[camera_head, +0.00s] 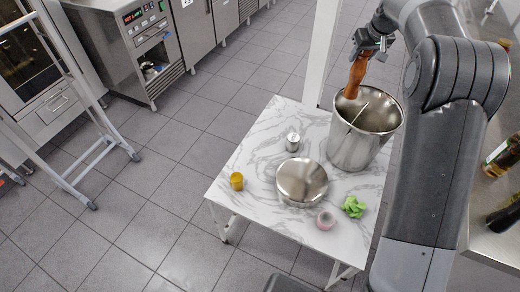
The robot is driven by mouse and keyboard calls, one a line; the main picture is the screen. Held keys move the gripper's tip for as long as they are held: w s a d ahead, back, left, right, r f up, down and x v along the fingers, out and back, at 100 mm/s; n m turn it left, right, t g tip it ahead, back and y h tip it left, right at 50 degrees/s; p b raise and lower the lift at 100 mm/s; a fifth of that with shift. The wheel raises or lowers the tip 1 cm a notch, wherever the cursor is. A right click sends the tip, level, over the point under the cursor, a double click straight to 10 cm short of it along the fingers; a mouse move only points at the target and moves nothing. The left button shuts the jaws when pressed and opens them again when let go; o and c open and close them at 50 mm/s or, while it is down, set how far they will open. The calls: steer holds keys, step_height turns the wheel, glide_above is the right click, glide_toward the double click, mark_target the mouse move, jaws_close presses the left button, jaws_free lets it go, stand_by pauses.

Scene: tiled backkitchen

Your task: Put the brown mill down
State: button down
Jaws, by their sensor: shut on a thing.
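The brown mill (355,77) is a turned wooden piece, held upright with a slight tilt. My gripper (366,50) is shut on its top end. The mill hangs over the far-left rim of a tall steel pot (352,146) that stands on the marble-topped table (262,136). The mill's lower end overlaps the pot's opening in the picture. I cannot tell whether it is inside the pot or above it.
On the table are a steel bowl (302,182), a small metal shaker (292,142), a yellow cup (236,181), a pink-grey round item (325,220) and a green crumpled thing (353,207). Bottles (503,155) lie on a counter at right.

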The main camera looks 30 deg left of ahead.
steer(key=s+a+f+n, duration=0.2)
steer(key=s+a, duration=0.2)
steer(key=a, duration=0.5)
steer(key=s+a+f, duration=0.4)
steer(key=s+f, duration=0.3)
steer(key=f, duration=0.2)
steer(key=s+a+f, duration=0.4)
steer(key=s+f, duration=0.3)
steer(key=f, duration=0.2)
steer(key=s+a+f, duration=0.2)
steer(key=a+f, duration=0.8)
steer(key=a, duration=0.1)
steer(key=shift+a+f, duration=0.25)
steer(key=shift+f, duration=0.05)
steer(key=c, duration=0.8)
jaws_free()
steer(key=shift+f, duration=0.15)
steer(key=shift+o, duration=0.2)
